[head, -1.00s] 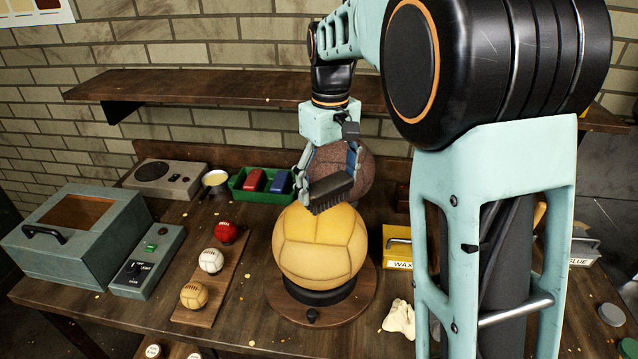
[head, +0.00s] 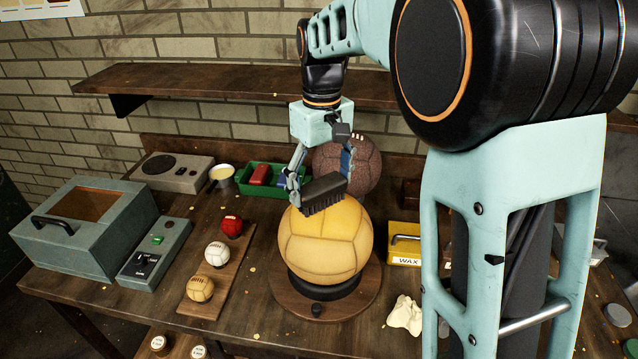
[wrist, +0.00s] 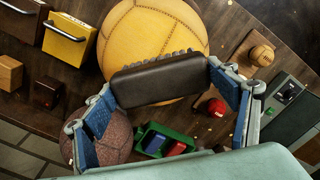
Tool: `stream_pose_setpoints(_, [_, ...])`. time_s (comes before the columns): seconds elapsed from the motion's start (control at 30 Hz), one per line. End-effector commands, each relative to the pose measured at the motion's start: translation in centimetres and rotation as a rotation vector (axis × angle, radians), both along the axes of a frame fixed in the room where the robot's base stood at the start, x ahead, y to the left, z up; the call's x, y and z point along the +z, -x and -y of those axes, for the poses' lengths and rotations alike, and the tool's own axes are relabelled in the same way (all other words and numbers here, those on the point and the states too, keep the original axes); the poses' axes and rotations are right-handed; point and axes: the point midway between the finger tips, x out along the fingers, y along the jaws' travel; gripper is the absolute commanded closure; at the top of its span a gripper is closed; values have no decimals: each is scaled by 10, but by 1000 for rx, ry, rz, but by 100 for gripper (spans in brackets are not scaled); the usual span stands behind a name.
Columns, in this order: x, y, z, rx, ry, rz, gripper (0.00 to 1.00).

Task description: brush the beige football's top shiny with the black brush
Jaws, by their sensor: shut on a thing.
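The beige football (head: 325,250) sits in a black ring on a round wooden stand (head: 360,300) on the bench. It also shows at the top of the wrist view (wrist: 150,35). My gripper (head: 322,180) is shut on the black brush (head: 325,192), bristles down, over the football's top. The bristles are at or just above the ball's upper surface; I cannot tell whether they touch. In the wrist view the brush (wrist: 158,82) lies between the two blue-padded fingers and hides part of the ball.
A brown ball (head: 362,165) stands behind my gripper. A green tray (head: 243,182) with coloured blocks is behind left. Small balls lie on a board (head: 215,280) at left, by a control box (head: 155,255). A yellow WAX box (head: 404,245) and a pale cloth (head: 404,315) are at right.

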Motion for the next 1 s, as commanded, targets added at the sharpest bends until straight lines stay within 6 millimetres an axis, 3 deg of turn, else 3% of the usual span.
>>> stream_pose_setpoints(0.3, [3,-18,27,-3,1,0,40])
stream_pose_setpoints(0.47, [2,-21,31,0,1,1,40])
stream_pose_setpoints(1.0, [0,5,-7,2,0,1,40])
